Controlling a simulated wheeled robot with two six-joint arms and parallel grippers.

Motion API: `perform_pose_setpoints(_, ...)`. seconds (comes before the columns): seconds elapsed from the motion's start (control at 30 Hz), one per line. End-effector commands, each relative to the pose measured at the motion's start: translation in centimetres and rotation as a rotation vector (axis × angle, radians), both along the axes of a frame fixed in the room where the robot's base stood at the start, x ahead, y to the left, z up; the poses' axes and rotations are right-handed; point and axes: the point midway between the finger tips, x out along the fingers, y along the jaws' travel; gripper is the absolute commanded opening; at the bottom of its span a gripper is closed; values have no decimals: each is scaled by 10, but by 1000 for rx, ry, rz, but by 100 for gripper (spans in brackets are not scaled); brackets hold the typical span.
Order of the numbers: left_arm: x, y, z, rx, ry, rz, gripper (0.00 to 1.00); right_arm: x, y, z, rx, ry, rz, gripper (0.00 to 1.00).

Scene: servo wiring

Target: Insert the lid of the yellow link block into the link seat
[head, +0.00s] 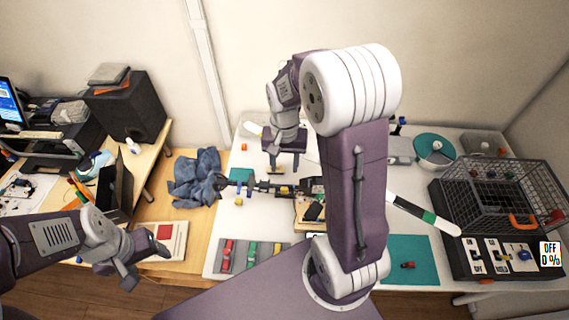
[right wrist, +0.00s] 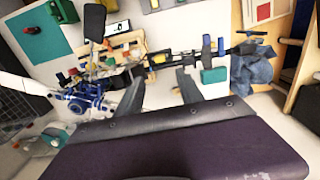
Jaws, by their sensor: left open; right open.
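A dark, jointed mechanical arm (head: 255,187) lies across the middle of the white table. A small yellow block (head: 284,190) sits on it; it also shows in the right wrist view (right wrist: 157,59). I cannot make out its lid or the link seat at this size. My right gripper (head: 285,168) is open above the jointed arm, close to the yellow block. In the right wrist view its fingers (right wrist: 160,76) point toward the yellow block, with nothing visibly gripped. My left gripper (head: 148,262) is open and empty at the left, over the wooden table, away from the arm.
A grey tray with red, green and yellow pieces (head: 258,256) is at the front. A wire basket (head: 495,188) stands at the right. A teal mat (head: 410,250) lies front right; a blue cloth (head: 196,178) lies left. My right arm hides part of the table.

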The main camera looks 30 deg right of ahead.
Motion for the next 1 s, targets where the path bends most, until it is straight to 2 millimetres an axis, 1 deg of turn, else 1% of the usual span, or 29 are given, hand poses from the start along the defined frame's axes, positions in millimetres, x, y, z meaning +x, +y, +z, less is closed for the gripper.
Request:
perform_pose_setpoints(0.1,0,0,0,0,0,0,65,-1,1,2,0,0,4,44)
perform_pose_setpoints(0.17,0,0,0,0,0,0,65,-9,7,1,1,-8,53,44)
perform_pose_setpoints(0.27,0,0,0,0,0,0,65,-41,29,-4,1,-45,244,44)
perform_pose_setpoints(0.3,0,0,0,0,0,0,65,-54,37,-7,-1,-62,323,44)
perform_pose_setpoints(0.33,0,0,0,0,0,0,65,-63,41,-9,-2,-74,377,44)
perform_pose_setpoints(0.4,0,0,0,0,0,0,65,-79,48,-13,-8,-94,472,44)
perform_pose_setpoints(0.47,0,0,0,0,0,0,65,-86,51,-15,-10,-103,516,44)
perform_pose_setpoints(0.7,0,0,-1,0,0,0,65,-88,51,-17,-11,-106,528,44)
perform_pose_setpoints(0.77,0,0,-10,0,0,0,65,-88,51,-26,-10,-105,527,44)
perform_pose_setpoints(0.9,0,0,-44,0,0,0,65,-88,51,-60,-11,-105,526,44)
perform_pose_setpoints(0.93,0,0,-45,0,1,0,65,-88,51,-61,-11,-105,526,44)
perform_pose_setpoints(1.0,0,0,-38,0,1,0,65,-88,51,-54,-11,-105,526,44)
